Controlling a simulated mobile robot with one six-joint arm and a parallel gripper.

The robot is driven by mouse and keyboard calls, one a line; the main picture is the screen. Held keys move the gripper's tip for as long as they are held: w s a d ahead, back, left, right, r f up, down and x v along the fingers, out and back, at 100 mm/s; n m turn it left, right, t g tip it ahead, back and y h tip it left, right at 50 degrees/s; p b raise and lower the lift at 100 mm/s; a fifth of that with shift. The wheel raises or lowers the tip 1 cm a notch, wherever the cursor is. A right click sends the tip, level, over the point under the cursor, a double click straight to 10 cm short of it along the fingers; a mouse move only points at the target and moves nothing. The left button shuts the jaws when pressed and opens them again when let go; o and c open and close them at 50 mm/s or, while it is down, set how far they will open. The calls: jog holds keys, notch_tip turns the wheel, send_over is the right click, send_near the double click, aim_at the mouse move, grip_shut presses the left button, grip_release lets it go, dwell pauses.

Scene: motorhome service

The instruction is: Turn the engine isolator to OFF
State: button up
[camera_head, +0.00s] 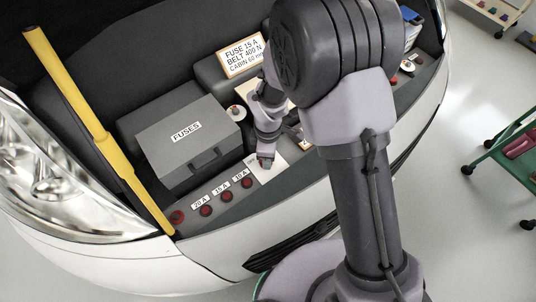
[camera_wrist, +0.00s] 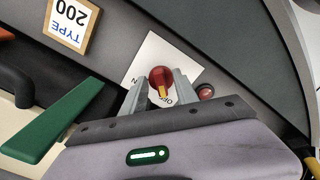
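The isolator is a red round knob (camera_wrist: 161,76) with a yellow mark, on a white plate (camera_wrist: 178,52) in the wrist view. The plate carries OFF, partly covered, near the yellow mark and a part-hidden word ending in N at its left. In the head view the white plate (camera_head: 277,164) is partly behind my gripper (camera_head: 265,162). My gripper also shows in the wrist view (camera_wrist: 160,86), its two grey fingers spread either side of the knob. Narrow gaps seem to separate them from it; contact is not clear.
A red button (camera_wrist: 205,92) sits close to the right finger. A FUSES box (camera_head: 187,135) and red fuses (camera_head: 206,210) line the bay's left. A yellow prop (camera_head: 80,95) stands at far left. A green trolley (camera_head: 497,147) stands on the floor at right.

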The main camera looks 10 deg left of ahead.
jog(key=shift+r, duration=0.1)
notch_tip(320, 180, up, 17)
jog(key=p, duration=0.4)
jog(key=shift+p, duration=0.4)
jog(key=shift+r, duration=0.1)
